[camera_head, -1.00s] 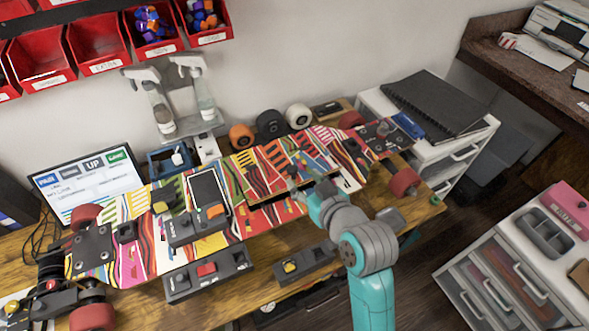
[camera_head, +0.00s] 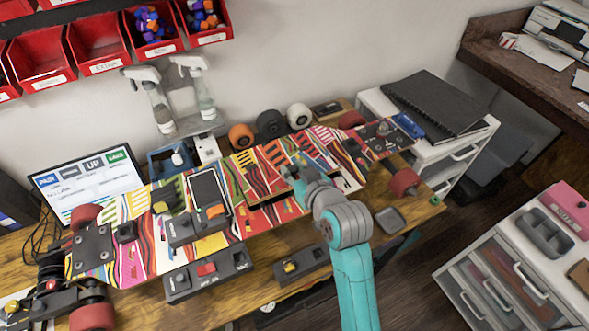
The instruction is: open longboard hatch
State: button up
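The longboard (camera_head: 140,250) lies upside down across the wooden bench, its underside covered in a multicolour stripe pattern, with red wheels at both ends. The hatch (camera_head: 262,177) seems to be the patterned panel right of the middle of the board. A brown edge shows along its near side, but I cannot tell how far it stands open. My gripper (camera_head: 291,176) is over this panel and close to its surface. Its fingers are small and partly hidden by my wrist, so their opening and any contact are unclear.
Black modules with coloured switches (camera_head: 208,272) sit along the board's near side. Loose wheels (camera_head: 270,124) and spray bottles (camera_head: 200,95) stand behind it. A monitor (camera_head: 85,185) is at the left. A small grey tray (camera_head: 390,220) lies on the bench, right of my arm.

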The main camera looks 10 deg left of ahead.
jog(key=shift+w+r, duration=0.2)
grip_shut()
dwell(0.6)
